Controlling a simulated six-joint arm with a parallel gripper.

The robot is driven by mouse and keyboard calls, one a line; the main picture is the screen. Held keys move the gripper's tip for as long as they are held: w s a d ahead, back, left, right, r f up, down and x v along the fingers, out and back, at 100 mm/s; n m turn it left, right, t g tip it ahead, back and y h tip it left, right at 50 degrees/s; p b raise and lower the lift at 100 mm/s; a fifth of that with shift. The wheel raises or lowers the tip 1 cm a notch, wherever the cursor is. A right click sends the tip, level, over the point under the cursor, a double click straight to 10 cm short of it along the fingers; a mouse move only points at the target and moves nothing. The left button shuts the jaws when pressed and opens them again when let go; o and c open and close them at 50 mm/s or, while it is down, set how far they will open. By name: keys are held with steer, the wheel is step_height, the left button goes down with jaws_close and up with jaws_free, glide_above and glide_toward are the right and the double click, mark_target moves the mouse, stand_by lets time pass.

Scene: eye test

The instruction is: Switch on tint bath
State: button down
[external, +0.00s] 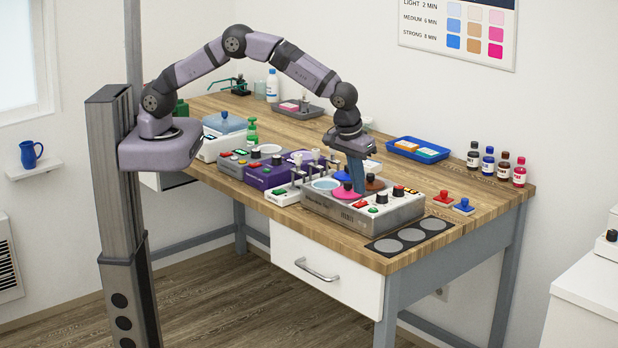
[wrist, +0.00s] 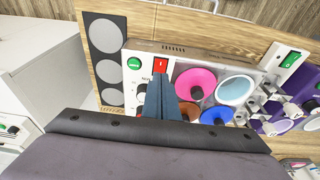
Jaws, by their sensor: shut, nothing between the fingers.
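The silver unit with coloured wells, which looks like the tint bath (external: 345,219), stands at the front edge of the bench; it also fills the middle of the wrist view (wrist: 143,50). On its front panel are a red rocker switch (wrist: 161,64), a round green button (wrist: 134,63) and black knobs. My gripper (external: 358,192) points down over this unit, its blue fingers shut and empty. In the wrist view the fingertips (wrist: 160,80) are right beside the red switch and overlap its lower edge. I cannot tell whether they touch it.
A white power strip with a green rocker (wrist: 290,58) lies beside the unit, with a purple device (external: 270,172) further left. Pink (wrist: 196,80) and pale blue (wrist: 236,90) wells sit close to my fingers. A dark strip with grey discs (external: 411,235) lies to the right.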

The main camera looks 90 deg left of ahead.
steer(key=shift+p+v, duration=0.45)
steer(key=shift+v, duration=0.75)
steer(key=shift+d+r+b, duration=0.15)
steer(key=shift+r+b, duration=0.1)
steer(key=shift+b, duration=0.6)
steer(key=s+d+r+b, duration=0.2)
steer(key=s+r+b, duration=0.1)
steer(key=r, duration=0.5)
steer(key=shift+d, duration=0.35)
steer(key=shift+f, duration=0.1)
